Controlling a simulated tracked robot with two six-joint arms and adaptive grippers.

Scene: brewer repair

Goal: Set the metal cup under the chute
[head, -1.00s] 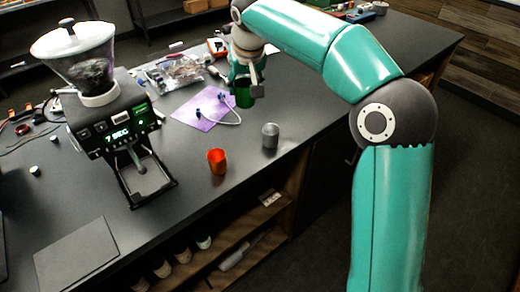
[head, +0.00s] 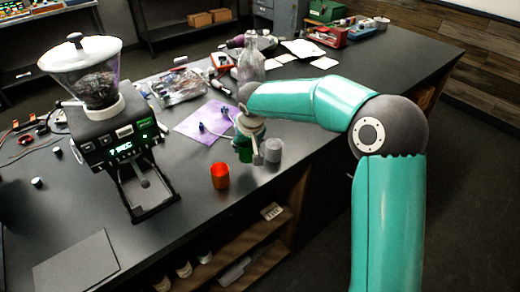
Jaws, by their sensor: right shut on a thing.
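The grey metal cup (head: 273,151) stands upright on the dark counter, right of my right gripper and partly overlapped by it in the picture. My right gripper (head: 250,148) is shut on a dark green cup (head: 243,152), which is mostly hidden by the fingers. I cannot tell whether the green cup touches the counter. The grinder (head: 110,135) stands at left with a clear hopper of dark beans. Its chute area (head: 142,172) is at the front, above a tray, and no cup shows there. My left gripper is not in view.
An orange-red cup (head: 220,177) stands near the counter's front edge, between grinder and metal cup. A purple cloth (head: 195,122) with a cabled part lies behind. A glass bottle (head: 251,68) stands farther back. A dark flat mat (head: 75,265) lies at front left.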

